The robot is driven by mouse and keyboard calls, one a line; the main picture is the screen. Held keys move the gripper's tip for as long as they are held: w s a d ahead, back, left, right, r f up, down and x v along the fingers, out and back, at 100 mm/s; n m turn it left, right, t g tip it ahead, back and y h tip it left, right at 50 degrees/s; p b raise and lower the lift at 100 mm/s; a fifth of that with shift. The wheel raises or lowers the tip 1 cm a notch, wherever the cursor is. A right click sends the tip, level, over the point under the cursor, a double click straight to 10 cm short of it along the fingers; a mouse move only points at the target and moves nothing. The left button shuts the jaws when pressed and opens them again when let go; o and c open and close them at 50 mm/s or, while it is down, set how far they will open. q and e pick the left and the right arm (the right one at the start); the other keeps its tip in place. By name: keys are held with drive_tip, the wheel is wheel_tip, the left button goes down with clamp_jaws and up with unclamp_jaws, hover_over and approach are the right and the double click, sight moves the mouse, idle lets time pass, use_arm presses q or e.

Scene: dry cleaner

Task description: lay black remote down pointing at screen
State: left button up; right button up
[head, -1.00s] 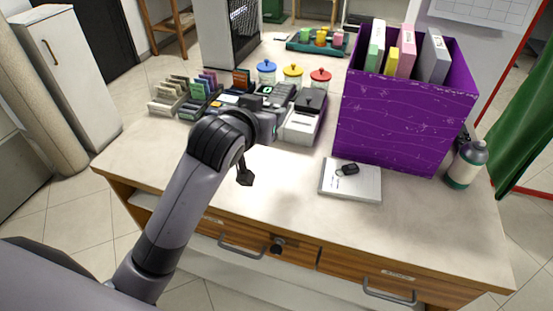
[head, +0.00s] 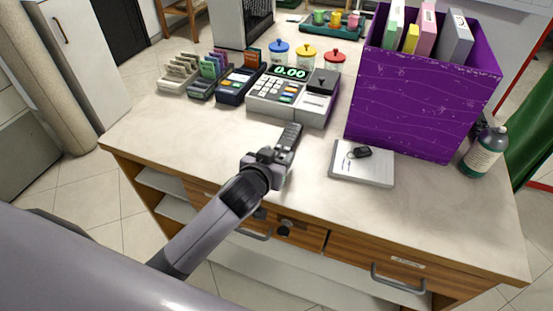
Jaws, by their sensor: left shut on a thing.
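The black remote (head: 290,137) has several small buttons on its upper face. It is over the counter's front middle, with its far end towards the cash register (head: 277,95). My left gripper (head: 277,158) is shut on the remote's near end and hides that part. I cannot tell whether the remote touches the counter or is just above it. The register's screen (head: 289,72) is lit with green digits, beyond the remote and roughly in line with it. My right gripper is not in view.
A white pad (head: 345,174) with a key fob (head: 360,152) lies to the right, before a purple box (head: 410,105) of binders. A bottle (head: 484,152) stands far right. Card holders (head: 178,76) and a card terminal (head: 240,84) are left of the register. The counter's left front (head: 180,135) is clear.

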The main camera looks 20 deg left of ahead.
use_arm(q)
drive_tip(key=shift+f, duration=0.25)
drive_tip(key=shift+f, duration=0.15)
drive_tip(key=o, duration=1.1)
